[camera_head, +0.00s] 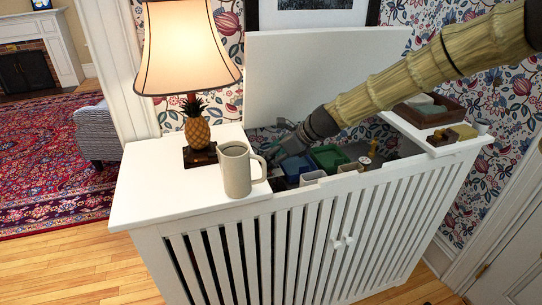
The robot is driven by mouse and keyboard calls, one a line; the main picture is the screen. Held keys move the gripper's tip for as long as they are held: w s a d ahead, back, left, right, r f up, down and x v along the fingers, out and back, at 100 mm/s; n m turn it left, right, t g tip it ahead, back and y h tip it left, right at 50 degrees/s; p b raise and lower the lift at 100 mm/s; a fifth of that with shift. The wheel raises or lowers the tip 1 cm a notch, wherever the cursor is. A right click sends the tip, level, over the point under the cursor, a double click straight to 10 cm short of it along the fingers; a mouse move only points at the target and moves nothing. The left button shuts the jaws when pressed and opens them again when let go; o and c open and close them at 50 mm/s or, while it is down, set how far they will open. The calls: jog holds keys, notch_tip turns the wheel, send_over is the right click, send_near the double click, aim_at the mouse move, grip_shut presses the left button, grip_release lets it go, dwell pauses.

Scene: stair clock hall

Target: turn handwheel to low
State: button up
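My arm comes in from the upper right, and my gripper (283,140) is low in the opening of the white cabinet (290,205), under the raised lid (315,75). The gripper is small and dark here, and its fingers cannot be told apart. I cannot see whether it touches anything. No handwheel can be made out for certain. No low mark is readable.
Blue and green bins (328,157) sit inside the opening. A wooden tray (430,112) and a brass-and-wood piece (441,137) are on the right top.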

jog(key=shift+w+a+f, duration=0.1)
jog(key=shift+a+f, duration=0.2)
jog(key=c, duration=1)
jog(key=shift+r+n+p, duration=0.2)
jog(key=shift+n+p, duration=0.1)
jog(key=shift+p, duration=0.3)
